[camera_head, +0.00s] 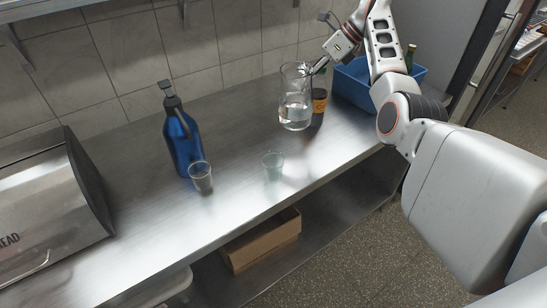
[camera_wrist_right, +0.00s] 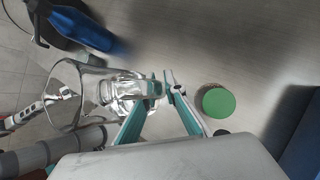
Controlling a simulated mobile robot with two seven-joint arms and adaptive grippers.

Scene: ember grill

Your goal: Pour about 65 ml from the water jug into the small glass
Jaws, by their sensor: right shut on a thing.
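The clear water jug (camera_head: 295,100) is upright toward the back right of the counter, with water in its lower part. It also shows in the right wrist view (camera_wrist_right: 84,75). My right gripper (camera_head: 314,70) is shut on the jug's handle; its fingers (camera_wrist_right: 162,88) meet at the jug's side. I cannot tell whether the jug touches the counter. A small greenish glass (camera_head: 272,166) stands near the front edge, in front of the jug, apart from it. A larger clear glass (camera_head: 200,177) stands to its left. My left arm partly shows in the right wrist view; its gripper's state is unclear.
A blue pump bottle (camera_head: 182,140) stands behind the clear glass. A jar with an orange label (camera_head: 319,101) is close beside the jug, and a blue crate (camera_head: 352,88) is to its right. A bread bin (camera_head: 50,210) fills the left. A cardboard box (camera_head: 262,243) lies below.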

